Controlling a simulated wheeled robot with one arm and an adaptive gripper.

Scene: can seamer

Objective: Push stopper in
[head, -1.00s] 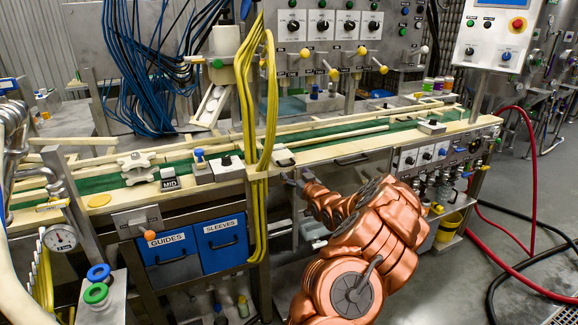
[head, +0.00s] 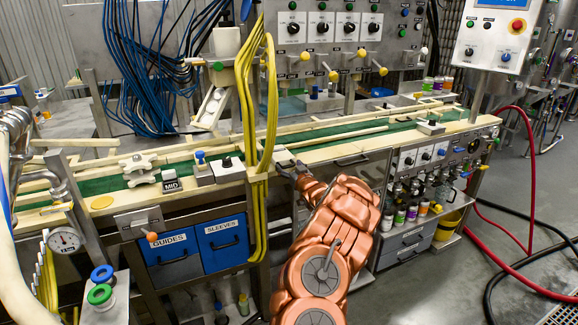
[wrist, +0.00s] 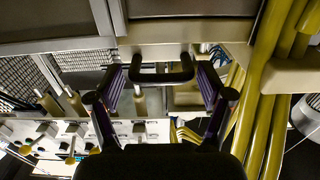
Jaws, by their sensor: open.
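No part is labelled as the stopper. In the wrist view a dark U-shaped handle (wrist: 162,77) sticks out from a cream panel, between my gripper's spread fingers. My gripper (wrist: 160,70) is open, with one finger on each side of the handle; I cannot tell whether they touch it. In the head view my gripper (head: 287,164) is at the front edge of the cream conveyor bench (head: 330,151), just right of the yellow hoses. It partly covers a small pale block there, and its fingertips are hard to make out.
Yellow hoses (head: 271,95) hang just left of my gripper; they also show at right in the wrist view (wrist: 272,110). Blue drawers (head: 222,237) lie below left, and another bench-edge handle (head: 352,160) lies to the right.

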